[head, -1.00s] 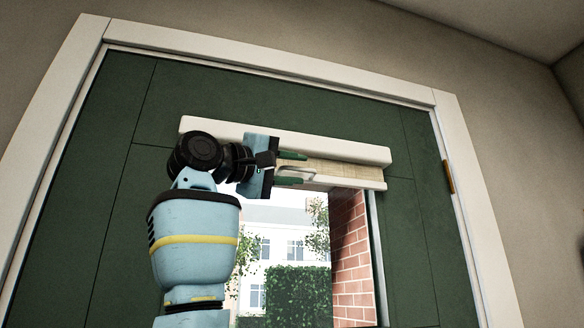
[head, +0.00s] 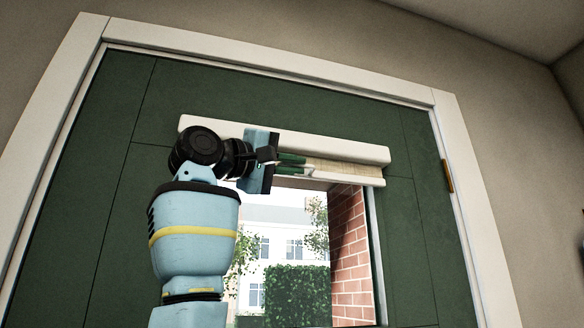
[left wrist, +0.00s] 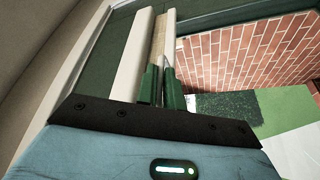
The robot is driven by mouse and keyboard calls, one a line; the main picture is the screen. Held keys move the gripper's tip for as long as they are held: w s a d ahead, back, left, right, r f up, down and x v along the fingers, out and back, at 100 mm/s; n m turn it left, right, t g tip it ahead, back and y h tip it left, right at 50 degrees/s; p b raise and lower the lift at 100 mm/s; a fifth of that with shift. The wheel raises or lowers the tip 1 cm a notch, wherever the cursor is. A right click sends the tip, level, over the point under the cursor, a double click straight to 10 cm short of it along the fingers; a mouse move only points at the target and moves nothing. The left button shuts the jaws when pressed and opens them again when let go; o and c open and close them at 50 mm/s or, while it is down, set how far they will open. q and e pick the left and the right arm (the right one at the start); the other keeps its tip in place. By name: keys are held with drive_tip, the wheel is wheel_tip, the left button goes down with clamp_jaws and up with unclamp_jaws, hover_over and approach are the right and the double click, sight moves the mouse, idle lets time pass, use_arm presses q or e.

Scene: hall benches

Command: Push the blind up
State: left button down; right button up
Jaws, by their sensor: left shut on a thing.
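The blind (head: 345,166) is a short beige strip between its white top casing (head: 345,148) and its pale bottom rail (head: 350,180), at the top of the door's window. My left gripper (head: 303,165) reaches in from the left with its green fingers shut at the small handle on the bottom rail; the fingers hide most of the handle. In the left wrist view the green fingers (left wrist: 161,88) lie along the blind (left wrist: 158,38), close beside the casing (left wrist: 134,50). My right gripper is in neither view.
The window opening (head: 285,215) below the blind is clear, showing a hedge and a pale building outside. A brick reveal (head: 350,250) lines its right side. The dark green door (head: 105,200) surrounds it, inside a white frame (head: 270,65).

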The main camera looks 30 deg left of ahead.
sight(290, 148)
use_arm(q)
drive_tip(key=shift+r, duration=1.5)
drive_tip(key=shift+s+a+r, duration=0.1)
drive_tip(key=shift+s+r, duration=0.2)
drive_tip(key=shift+r, duration=0.1)
drive_tip(key=c, duration=1.9)
unclamp_jaws()
drive_tip(key=o, duration=0.4)
drive_tip(key=shift+w, duration=0.2)
drive_tip(key=shift+f, duration=0.1)
